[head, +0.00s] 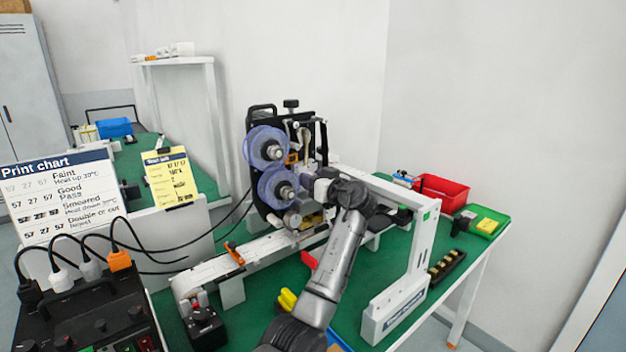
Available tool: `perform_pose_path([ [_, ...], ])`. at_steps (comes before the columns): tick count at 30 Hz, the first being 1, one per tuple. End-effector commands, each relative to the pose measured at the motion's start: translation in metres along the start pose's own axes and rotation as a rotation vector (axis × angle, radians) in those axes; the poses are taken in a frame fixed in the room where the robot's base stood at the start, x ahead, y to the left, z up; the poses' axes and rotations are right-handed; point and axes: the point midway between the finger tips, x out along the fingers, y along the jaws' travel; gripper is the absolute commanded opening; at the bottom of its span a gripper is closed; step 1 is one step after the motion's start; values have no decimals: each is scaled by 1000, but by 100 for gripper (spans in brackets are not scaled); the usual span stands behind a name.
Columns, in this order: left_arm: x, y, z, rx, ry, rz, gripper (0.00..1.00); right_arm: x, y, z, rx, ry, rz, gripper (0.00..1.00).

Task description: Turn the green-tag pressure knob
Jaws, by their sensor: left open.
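The black coder machine (254,123) stands behind the white conveyor, with two translucent purple reels (266,147) on its front. My left arm comes up from the bottom middle, and my left gripper (313,188) is at the machine's lower right, just right of the lower reel. It is open; its fingertips are small and partly hidden by my wrist. I cannot make out a green-tagged pressure knob for certain; the area behind my wrist is hidden. A black knob (291,103) stands on top of the machine. My right gripper is not in view.
A white conveyor (262,248) crosses the green table. A white frame (424,240) with a small green square stands right of my arm. A black control box (85,318) with cables is at lower left. A red bin (442,190) and green tray (487,215) are at right.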

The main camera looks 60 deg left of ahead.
Motion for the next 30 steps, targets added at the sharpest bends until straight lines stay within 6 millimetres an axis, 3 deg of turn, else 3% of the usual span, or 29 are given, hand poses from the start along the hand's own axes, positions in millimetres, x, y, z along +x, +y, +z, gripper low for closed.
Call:
perform_pose_path([
  [5,-20,1,-2,0,0,2,43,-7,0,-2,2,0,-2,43],
  [18,-104,0,-2,0,0,3,43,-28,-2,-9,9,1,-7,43],
  [24,-127,0,0,1,0,2,43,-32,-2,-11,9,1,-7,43],
  [30,-136,0,0,0,0,0,43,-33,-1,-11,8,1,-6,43],
])
